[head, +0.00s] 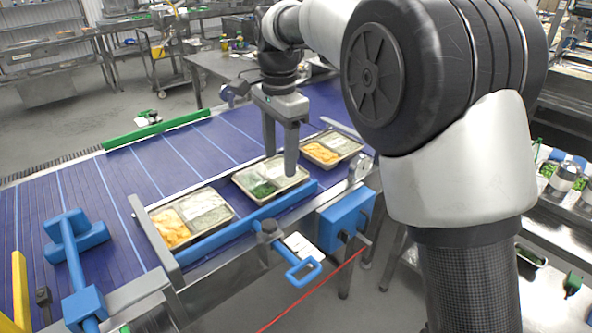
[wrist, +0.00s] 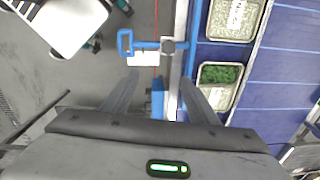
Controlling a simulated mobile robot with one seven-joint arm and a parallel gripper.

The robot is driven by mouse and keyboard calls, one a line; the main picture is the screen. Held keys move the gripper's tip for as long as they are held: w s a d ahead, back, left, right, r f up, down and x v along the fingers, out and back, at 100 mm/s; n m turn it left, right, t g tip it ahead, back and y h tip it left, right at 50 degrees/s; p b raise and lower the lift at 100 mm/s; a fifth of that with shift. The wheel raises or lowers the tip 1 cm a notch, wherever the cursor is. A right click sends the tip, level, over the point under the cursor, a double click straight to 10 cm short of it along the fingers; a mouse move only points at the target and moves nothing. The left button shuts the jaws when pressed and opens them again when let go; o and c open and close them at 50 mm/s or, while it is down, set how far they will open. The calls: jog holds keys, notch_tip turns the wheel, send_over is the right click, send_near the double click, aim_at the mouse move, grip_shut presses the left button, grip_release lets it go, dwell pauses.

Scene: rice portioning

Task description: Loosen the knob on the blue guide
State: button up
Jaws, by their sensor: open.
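The blue guide (head: 228,234) is a long bar along the near side of the conveyor. In the wrist view it is a blue strip (wrist: 193,40). A dark grey knob (head: 268,229) sits on its clamp, with a blue loop handle (head: 303,269) reaching toward the near side. The wrist view shows the knob (wrist: 168,46) and the handle (wrist: 126,43) ahead of the fingertips. My gripper (head: 280,158) is open and empty, fingers pointing down, above the conveyor's near side in the picture. The wrist view shows its spread fingers (wrist: 158,82), apart from the knob.
Several food trays lie on the blue belt (head: 60,190), including one with greens (head: 268,186) near my fingers. A blue box (head: 345,219) is fixed on the conveyor's near side. A red cord (head: 312,290) runs below. Another blue fixture (head: 76,250) stands at left.

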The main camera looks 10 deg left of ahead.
jog(key=m, duration=0.1)
send_over(270, 223)
notch_tip(270, 223, down, 4)
notch_tip(270, 223, down, 17)
jog(key=shift+s+f+b, duration=0.1)
jog(key=shift+b, duration=1.05)
jog(key=shift+c, duration=0.2)
jog(key=c, duration=1)
